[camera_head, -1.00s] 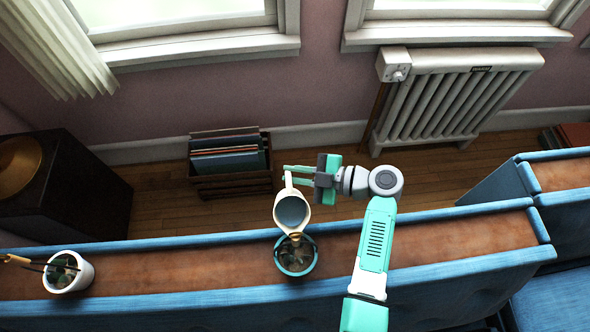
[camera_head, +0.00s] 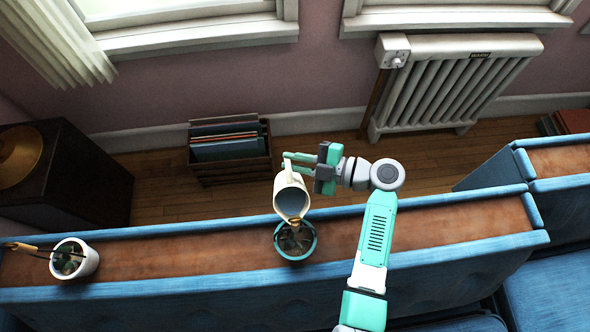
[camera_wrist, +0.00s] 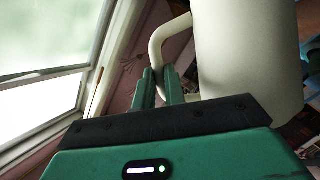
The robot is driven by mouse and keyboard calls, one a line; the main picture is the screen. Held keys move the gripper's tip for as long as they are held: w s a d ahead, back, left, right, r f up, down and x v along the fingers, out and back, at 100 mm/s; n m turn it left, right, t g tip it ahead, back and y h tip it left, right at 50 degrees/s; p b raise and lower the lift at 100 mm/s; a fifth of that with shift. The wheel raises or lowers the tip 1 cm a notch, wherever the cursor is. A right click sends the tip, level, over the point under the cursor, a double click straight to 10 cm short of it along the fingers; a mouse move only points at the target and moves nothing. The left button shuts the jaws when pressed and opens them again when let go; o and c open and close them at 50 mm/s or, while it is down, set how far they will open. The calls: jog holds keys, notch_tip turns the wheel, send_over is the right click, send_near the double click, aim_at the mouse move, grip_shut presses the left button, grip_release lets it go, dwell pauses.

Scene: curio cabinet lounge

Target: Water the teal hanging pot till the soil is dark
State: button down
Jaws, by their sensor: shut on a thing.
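The teal pot (camera_head: 281,250) shows over the brown ledge behind the blue sofa, with a leafy plant in it. Leaves and the pitcher's lip partly hide its soil, so its wetness cannot be told. A cream pitcher (camera_head: 288,186) with blue-grey water inside is tilted, its brownish spout (camera_head: 294,222) over the pot's back rim. No separate stream of water can be made out. My gripper (camera_head: 290,164) is shut on the pitcher's handle, behind the pot. In the wrist view the fingers (camera_wrist: 160,78) meet at the handle (camera_wrist: 155,48), beside the pitcher's body (camera_wrist: 245,55).
A white pot (camera_head: 88,264) with a plant and a gold-coloured stick-like thing stands at the ledge's left. A crate of records (camera_head: 230,165), a radiator (camera_head: 445,90) and a dark cabinet (camera_head: 75,190) stand by the wall. The ledge between the two pots is clear.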

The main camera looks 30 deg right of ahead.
jog(key=shift+s+a+r+n+t+b, duration=0.15)
jog(key=shift+s+r+n+b, duration=0.25)
jog(key=shift+b, duration=0.7)
jog(key=shift+s+a+r+n+t+b, duration=0.15)
jog(key=shift+r+n+b, duration=0.15)
jog(key=shift+r+b, duration=0.55)
dwell(2.5)
jog(key=shift+f+b, duration=0.1)
jog(key=shift+b, duration=1.2)
dwell(0.9)
dwell(0.8)
jog(key=f+m, duration=0.1)
jog(key=w+f+g, duration=0.1)
jog(key=shift+w+d+f+m, duration=0.2)
jog(key=shift+d+f+m, duration=0.2)
jog(key=shift+s, duration=0.1)
